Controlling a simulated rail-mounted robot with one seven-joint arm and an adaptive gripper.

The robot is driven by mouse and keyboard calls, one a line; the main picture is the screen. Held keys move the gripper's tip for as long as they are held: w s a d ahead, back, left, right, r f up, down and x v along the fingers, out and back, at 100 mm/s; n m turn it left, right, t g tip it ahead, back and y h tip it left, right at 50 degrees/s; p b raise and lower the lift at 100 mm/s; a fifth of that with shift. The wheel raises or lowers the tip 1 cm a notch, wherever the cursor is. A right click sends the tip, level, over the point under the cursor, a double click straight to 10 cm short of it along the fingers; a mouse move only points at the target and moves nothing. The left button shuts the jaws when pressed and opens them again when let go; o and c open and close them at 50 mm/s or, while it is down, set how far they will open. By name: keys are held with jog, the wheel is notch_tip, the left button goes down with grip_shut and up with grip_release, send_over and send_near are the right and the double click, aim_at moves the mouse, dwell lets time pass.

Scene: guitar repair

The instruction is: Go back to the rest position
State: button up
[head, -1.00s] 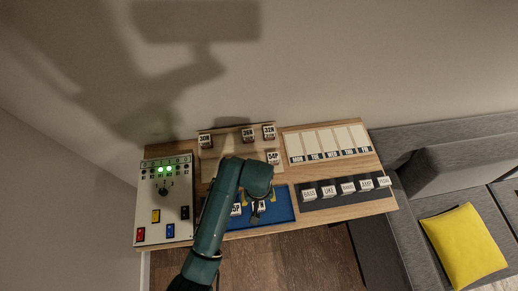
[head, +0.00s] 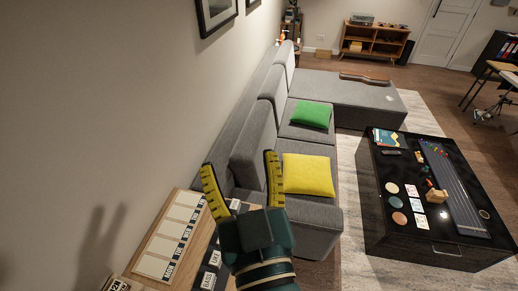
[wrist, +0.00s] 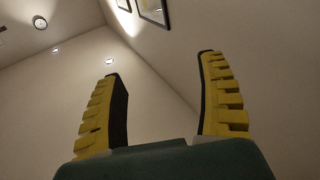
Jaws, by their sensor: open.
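My gripper (head: 243,190) has a dark green body and two yellow, ridged fingers. In the head view it points up, raised over the right end of the wooden table (head: 187,278). The fingers are wide apart with nothing between them. In the wrist view my gripper (wrist: 160,110) is also open and empty, with only the wall and ceiling beyond it.
A grey sofa (head: 262,143) with a yellow cushion (head: 307,174) and a green cushion (head: 311,114) lies beyond my gripper. A black coffee table (head: 400,230) with several small items stands at the right. The day board (head: 172,236) lies on the wooden table along the wall.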

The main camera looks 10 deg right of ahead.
jog(key=s+d+r+m+t+h, duration=0.1)
jog(key=s+d+r+t, duration=0.1)
jog(key=s+d+r, duration=0.2)
notch_tip(320, 180, up, 3)
jog(key=shift+s+d+r+m+t+h, duration=0.15)
jog(key=shift+s+d+m+t+h, duration=0.05)
jog(key=shift+s+m+t+h, duration=0.25)
